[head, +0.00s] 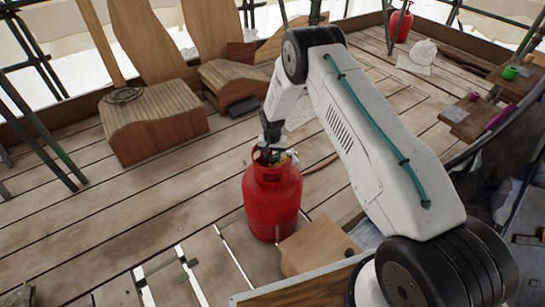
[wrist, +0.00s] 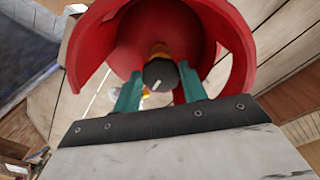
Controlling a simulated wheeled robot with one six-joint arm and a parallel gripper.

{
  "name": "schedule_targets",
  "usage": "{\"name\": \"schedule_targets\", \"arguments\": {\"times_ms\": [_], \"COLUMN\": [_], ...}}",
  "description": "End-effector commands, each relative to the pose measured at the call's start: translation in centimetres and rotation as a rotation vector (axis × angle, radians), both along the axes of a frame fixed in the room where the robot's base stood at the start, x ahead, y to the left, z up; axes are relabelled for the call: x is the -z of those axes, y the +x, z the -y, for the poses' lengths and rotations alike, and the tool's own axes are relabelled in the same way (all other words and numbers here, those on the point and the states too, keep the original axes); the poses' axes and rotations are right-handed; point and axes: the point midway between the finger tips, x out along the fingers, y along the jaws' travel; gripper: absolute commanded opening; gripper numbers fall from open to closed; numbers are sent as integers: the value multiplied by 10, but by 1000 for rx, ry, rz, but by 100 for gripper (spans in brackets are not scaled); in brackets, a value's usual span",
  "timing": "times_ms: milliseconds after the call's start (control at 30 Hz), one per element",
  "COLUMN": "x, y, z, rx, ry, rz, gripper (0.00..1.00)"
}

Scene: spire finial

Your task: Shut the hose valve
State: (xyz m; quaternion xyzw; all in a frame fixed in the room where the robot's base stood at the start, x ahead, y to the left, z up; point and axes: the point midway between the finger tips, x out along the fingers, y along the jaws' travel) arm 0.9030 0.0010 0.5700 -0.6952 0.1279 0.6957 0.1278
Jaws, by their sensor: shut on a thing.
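A red gas cylinder (head: 272,205) stands upright on the plank deck in the head view. Its red collar (wrist: 225,20) fills the top of the wrist view. Inside the collar is a dark round valve knob (wrist: 160,74) with a white mark, on a brass-coloured stem. My gripper (wrist: 160,85) reaches into the collar from above, its two teal fingers on either side of the knob and shut on it. In the head view my gripper (head: 271,152) is at the cylinder's top, where the collar partly hides the fingers. I cannot tell how far the valve is turned.
A wooden box (head: 315,246) stands close to the cylinder's right front. Curved wooden pieces (head: 153,118) stand at the back left. Another red cylinder (head: 400,24) is far back right. Deck planks left of the cylinder are clear, with gaps at the front.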

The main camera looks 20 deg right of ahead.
Motion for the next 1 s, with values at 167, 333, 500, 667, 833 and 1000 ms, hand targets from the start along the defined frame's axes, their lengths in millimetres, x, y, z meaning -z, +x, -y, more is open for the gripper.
{"name": "schedule_targets", "arguments": {"times_ms": [167, 333, 500, 667, 833, 1000], "x": [-1, -1, -1, -1, -1, -1], "y": [1, 1, 1, 1, 1, 1], "z": [0, 0, 0, 0, 0, 0], "rx": [74, 111, 124, 125, 125, 124], "ry": [-1, -1, 0, 0, 0, 0], "rz": [2, 2, 2, 2, 2, 2], "gripper": [19, 19, 19, 19, 48, 64]}}
